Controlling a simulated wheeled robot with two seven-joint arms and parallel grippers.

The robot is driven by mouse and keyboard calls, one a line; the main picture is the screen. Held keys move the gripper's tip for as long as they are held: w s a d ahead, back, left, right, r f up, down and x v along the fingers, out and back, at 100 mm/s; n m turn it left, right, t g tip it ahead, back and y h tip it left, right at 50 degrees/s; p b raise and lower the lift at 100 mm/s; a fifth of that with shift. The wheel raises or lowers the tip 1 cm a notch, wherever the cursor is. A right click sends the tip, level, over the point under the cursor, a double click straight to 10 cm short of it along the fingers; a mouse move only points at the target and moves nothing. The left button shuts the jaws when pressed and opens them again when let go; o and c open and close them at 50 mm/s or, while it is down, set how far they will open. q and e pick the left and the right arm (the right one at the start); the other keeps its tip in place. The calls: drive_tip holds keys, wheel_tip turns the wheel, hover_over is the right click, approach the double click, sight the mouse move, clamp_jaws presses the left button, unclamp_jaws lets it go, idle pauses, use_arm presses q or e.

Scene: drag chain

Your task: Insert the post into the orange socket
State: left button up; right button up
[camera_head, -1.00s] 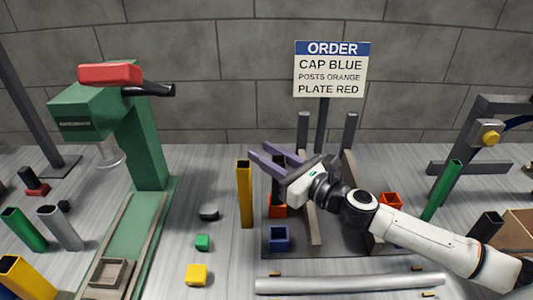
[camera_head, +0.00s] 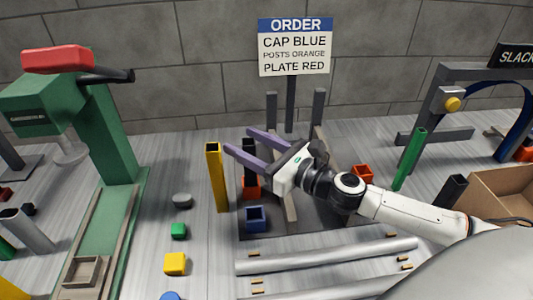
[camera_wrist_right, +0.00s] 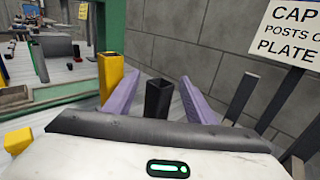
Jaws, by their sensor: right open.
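My right gripper (camera_head: 238,141) is open, with purple fingers pointing left. A black square post (camera_head: 249,157) stands upright at the fingers; in the right wrist view the post (camera_wrist_right: 158,98) shows between the spread fingers, with gaps on both sides. The orange socket (camera_head: 251,189) is directly below the post in the head view. The post appears to stand in it, but the fingers and wrist partly cover the post and I cannot tell how deep it sits. A second orange socket (camera_head: 361,174) lies right of my wrist. My left gripper is not in view.
A yellow post (camera_head: 216,178) stands close left of the fingers, and it also shows in the wrist view (camera_wrist_right: 110,72). A blue socket (camera_head: 256,219) sits in front of the orange one. A green press (camera_head: 105,130) is at left. Grey rails (camera_head: 325,255) lie in front.

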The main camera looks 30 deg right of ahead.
drive_tip(key=v, duration=0.7)
drive_tip(key=shift+b, duration=0.4)
